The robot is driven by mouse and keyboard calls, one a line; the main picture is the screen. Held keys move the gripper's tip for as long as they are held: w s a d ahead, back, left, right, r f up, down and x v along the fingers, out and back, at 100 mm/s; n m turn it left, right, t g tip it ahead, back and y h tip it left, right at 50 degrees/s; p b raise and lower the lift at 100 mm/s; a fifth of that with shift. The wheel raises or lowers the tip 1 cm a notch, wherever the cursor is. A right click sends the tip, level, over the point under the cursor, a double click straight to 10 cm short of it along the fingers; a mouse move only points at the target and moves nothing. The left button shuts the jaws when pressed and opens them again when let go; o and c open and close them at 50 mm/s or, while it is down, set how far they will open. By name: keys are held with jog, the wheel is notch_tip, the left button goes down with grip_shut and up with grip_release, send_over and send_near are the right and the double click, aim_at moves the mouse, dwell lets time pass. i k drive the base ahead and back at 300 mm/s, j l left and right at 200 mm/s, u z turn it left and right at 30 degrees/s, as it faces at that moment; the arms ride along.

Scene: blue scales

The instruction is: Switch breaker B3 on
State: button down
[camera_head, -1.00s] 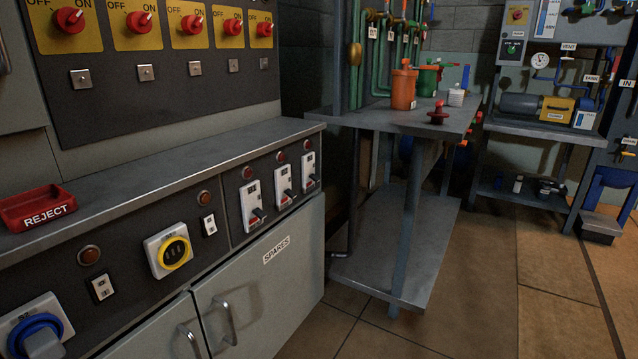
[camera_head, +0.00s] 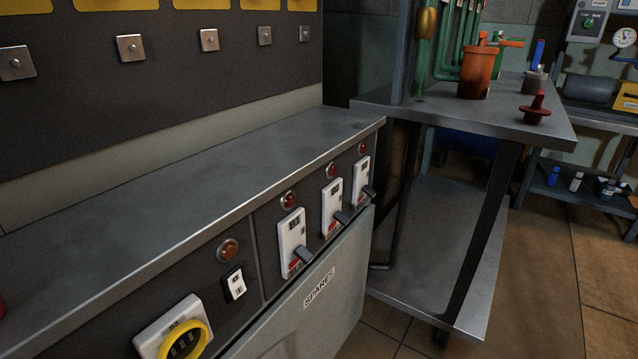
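Three white breakers are set in the dark front panel of the grey cabinet. The nearest breaker (camera_head: 291,232) is at the left, the middle breaker (camera_head: 331,199) is beside it, and the far breaker (camera_head: 361,172) is at the right end. Their labels are too small to read, so I cannot tell for sure which is B3. Each has a dark lever sticking out at its lower end, with a bit of red showing on the nearer two. A dull red lamp sits above each one. My gripper is not in view.
The cabinet top (camera_head: 170,230) is bare where it shows. A grey workbench (camera_head: 450,118) with an orange pot (camera_head: 477,75) stands beyond. Open floor (camera_head: 545,265) lies at the right.

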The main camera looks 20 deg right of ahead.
aim_at(370, 193)
jog(key=i+l+u, duration=0.4)
jog(key=i+l, duration=0.45)
jog(key=i, duration=0.05)
